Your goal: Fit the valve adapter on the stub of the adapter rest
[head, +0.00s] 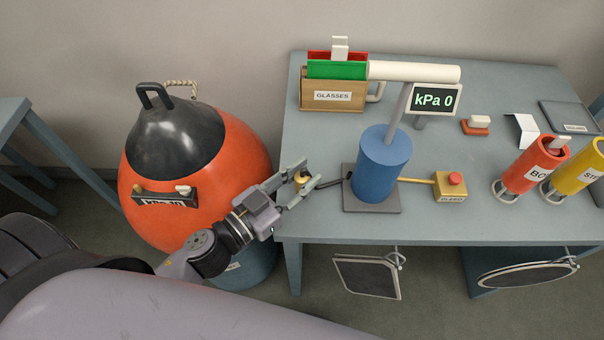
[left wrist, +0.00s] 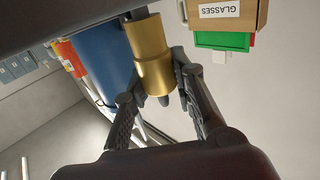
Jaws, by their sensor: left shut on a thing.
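My left gripper (head: 304,182) is shut on the brass valve adapter (head: 301,179), at the table's left front edge, left of the blue cylinder. In the left wrist view the adapter (left wrist: 151,58) is a stepped gold cylinder between the two fingers (left wrist: 158,90). Its far end reaches toward the top of the picture, past the fingertips. A dark rod (head: 331,183) runs between the gripper area and the blue cylinder's grey base. I cannot make out the adapter rest or its stub for certain, nor whether the adapter touches anything. My right gripper is not in view.
The blue cylinder (head: 384,165) with a kPa 0 display (head: 433,99) stands close right of the gripper. A yellow box with a red button (head: 451,187) is beyond it. The glasses box (head: 333,95) is at the back. An orange and black vessel (head: 225,150) stands left of the table.

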